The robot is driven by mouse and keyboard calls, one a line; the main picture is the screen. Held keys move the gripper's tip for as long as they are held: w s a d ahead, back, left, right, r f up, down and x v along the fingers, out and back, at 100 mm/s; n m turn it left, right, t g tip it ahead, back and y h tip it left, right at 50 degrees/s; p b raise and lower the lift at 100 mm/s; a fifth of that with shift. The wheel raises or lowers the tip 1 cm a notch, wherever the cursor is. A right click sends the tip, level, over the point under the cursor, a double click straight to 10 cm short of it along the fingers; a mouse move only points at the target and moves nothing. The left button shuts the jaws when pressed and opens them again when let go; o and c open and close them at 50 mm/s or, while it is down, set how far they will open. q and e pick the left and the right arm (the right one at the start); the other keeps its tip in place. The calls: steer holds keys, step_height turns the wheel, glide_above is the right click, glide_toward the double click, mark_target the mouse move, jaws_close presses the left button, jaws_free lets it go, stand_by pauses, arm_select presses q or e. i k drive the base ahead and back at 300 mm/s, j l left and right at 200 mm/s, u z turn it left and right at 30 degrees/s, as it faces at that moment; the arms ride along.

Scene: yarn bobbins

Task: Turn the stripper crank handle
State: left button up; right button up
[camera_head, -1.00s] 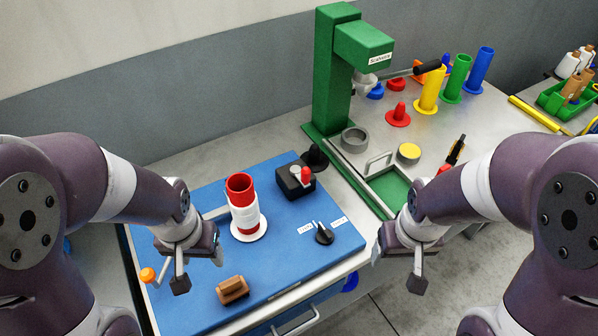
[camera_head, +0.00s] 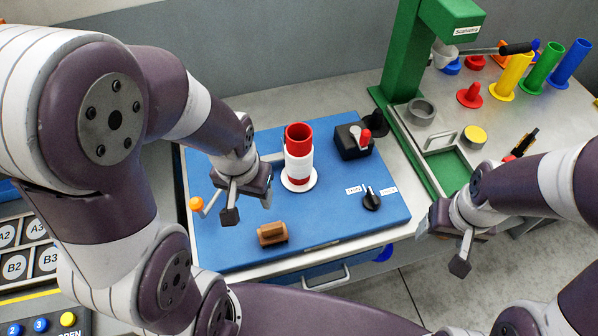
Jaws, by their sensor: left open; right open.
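The stripper is a blue-topped unit (camera_head: 335,226) on the bench. Its crank handle, with an orange knob (camera_head: 197,204) on a grey arm, is at the unit's left side. My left gripper (camera_head: 248,208) is open and empty, just right of the knob and apart from it. A red and white bobbin (camera_head: 299,165) stands upright on the unit on a white base, to the right of this gripper. My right gripper (camera_head: 441,249) is open and empty near the unit's front right corner, far from the crank.
The unit also bears a brown block (camera_head: 271,233), a black dial (camera_head: 371,199) and a black box with a red lever (camera_head: 353,140). A green press (camera_head: 407,55) stands behind right. Coloured tubes (camera_head: 511,76) stand beyond. A panel labelled A2, B2 (camera_head: 28,250) is at the left.

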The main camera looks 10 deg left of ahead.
mark_target(361, 140)
steer(key=l+u, duration=0.1)
steer(key=u, duration=0.35)
steer(key=l+u, duration=0.1)
steer(key=u, duration=0.4)
steer(key=l+u, duration=0.15)
steer(key=u, duration=0.3)
steer(key=l+u, duration=0.15)
steer(key=u, duration=0.35)
steer(key=k+l+u, duration=0.2)
steer(key=l, duration=0.2)
steer(key=k+l+u, duration=0.2)
steer(key=l, duration=0.2)
steer(key=k+l+u, duration=0.15)
steer(key=l, duration=0.25)
steer(key=k+l+u, duration=0.2)
steer(key=l, duration=0.15)
